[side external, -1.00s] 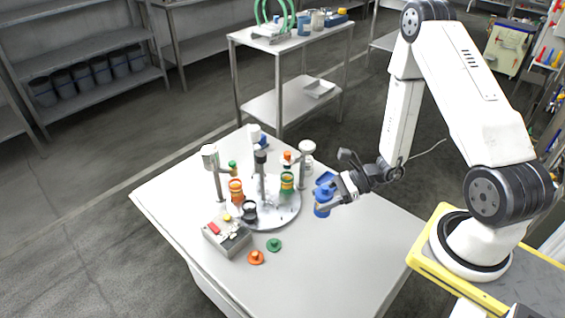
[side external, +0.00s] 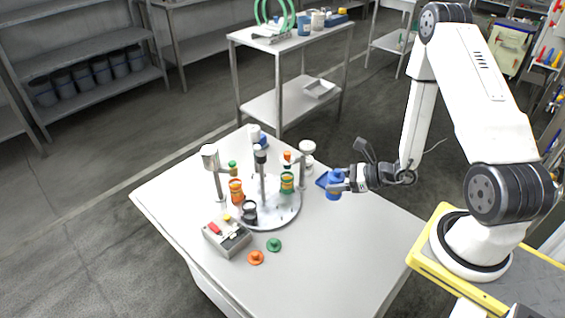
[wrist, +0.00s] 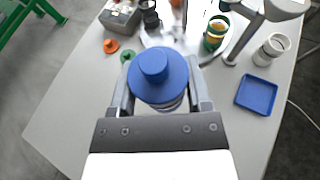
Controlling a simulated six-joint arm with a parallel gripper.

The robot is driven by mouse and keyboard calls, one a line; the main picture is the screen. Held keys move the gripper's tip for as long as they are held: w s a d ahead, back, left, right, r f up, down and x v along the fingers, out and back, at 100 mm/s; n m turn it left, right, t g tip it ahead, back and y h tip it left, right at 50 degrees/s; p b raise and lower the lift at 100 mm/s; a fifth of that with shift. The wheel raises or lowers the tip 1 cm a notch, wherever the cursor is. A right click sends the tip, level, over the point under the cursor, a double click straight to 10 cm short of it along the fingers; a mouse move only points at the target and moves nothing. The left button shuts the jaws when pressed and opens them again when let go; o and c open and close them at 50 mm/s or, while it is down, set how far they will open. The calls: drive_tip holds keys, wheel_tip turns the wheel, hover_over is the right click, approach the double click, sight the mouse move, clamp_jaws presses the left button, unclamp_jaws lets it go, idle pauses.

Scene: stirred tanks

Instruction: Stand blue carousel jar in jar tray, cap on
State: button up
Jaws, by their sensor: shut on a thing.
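The blue carousel jar (side external: 334,188) is held upright between the fingers of my gripper (side external: 345,182). Its wide blue cap with a round knob (wrist: 154,72) sits on top and hides most of the jar in the wrist view. My gripper (wrist: 157,95) is shut on the jar from both sides. The square blue jar tray (wrist: 256,95) lies on the table to the right of the jar in the wrist view and looks empty. In the side view the tray (side external: 321,181) shows just behind and left of the jar, partly hidden by it.
The round carousel (side external: 277,212) carries orange, green and black jars under upright stirrer posts. A white container (wrist: 272,48) stands near the tray. An orange cap (side external: 256,257), a green cap (side external: 274,244) and a control box (side external: 227,237) are at the front. The right tabletop is clear.

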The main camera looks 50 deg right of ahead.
drive_tip(key=s+d+m+t+h, duration=0.2)
drive_tip(key=d+m+h, duration=0.45)
drive_tip(key=d, duration=0.35)
drive_tip(key=shift+n, duration=0.35)
drive_tip(key=shift+w+d+f, duration=0.85)
drive_tip(key=shift+w+f, duration=0.8)
drive_tip(key=shift+w, duration=0.4)
drive_tip(key=shift+w+d+f, duration=0.85)
drive_tip(key=shift+w+f, duration=0.8)
drive_tip(key=shift+w, duration=0.35)
drive_tip(key=shift+w+d+f, duration=0.85)
drive_tip(key=shift+w+f, duration=0.8)
drive_tip(key=shift+w, duration=0.4)
drive_tip(key=shift+w+d+f, duration=0.1)
drive_tip(key=shift+w+f, duration=0.15)
drive_tip(key=shift+f, duration=1.55)
drive_tip(key=shift+f, duration=0.15)
